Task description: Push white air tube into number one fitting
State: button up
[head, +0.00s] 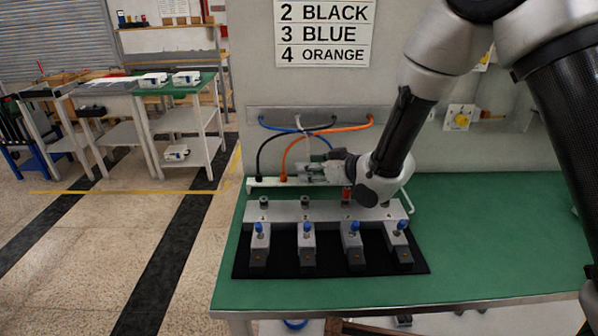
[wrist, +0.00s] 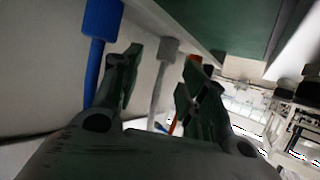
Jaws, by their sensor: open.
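The white air tube shows in the wrist view as a pale tube (wrist: 155,95) with a grey end (wrist: 168,48), between the fingers of my gripper (wrist: 163,62). The fingers are open, with visible gaps beside the tube. In the head view my gripper (head: 312,173) is at the white rack (head: 265,183) behind the fittings; the tube's end is hard to make out there. The grey fitting block (head: 325,212) carries several upright fittings; the leftmost (head: 264,202) looks empty. I cannot read which is number one.
A blue tube (wrist: 93,75) stands close beside one finger. Black (head: 259,150) and orange (head: 285,158) tubes loop from the wall to the rack. Blue-knobbed valves (head: 308,245) stand in front on a black mat (head: 333,268). The green table (head: 490,240) is clear on the right.

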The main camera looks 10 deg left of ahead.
jog(key=c, duration=0.9)
jog(key=shift+r, duration=0.15)
